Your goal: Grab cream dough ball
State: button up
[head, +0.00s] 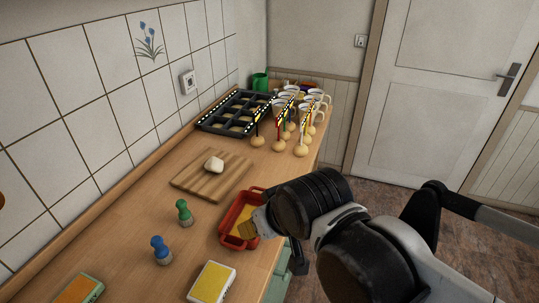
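The cream dough ball (214,165) is a small pale lump lying on a wooden cutting board (190,183) on the counter. My gripper (259,223) comes in from the right and is over the red dish, below and to the right of the board in the picture. It is apart from the dough ball. Its fingers are small and partly hidden by my wrist, so I cannot tell whether they are open or shut. A yellow-tan piece shows at its tip, and I cannot tell whether it is held or lies in the dish.
The red dish (228,230) stands near the counter's front edge. Green (184,212) and blue (161,250) handled tools stand left of it. A dark muffin tin (205,124), round-based sticks (278,146) and white mugs (318,97) are farther back. Yellow-topped boxes (212,282) lie in front.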

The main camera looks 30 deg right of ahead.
aim_at(213, 164)
jog(key=i+l+u, duration=0.2)
jog(key=l+u, duration=0.15)
jog(key=i+l+u, duration=0.15)
jog(key=l+u, duration=0.2)
jog(key=l, duration=0.2)
jog(key=i+l+u, duration=0.1)
jog(key=l+u, duration=0.25)
jog(key=l, duration=0.15)
jog(key=l+u, duration=0.35)
jog(key=l, duration=0.15)
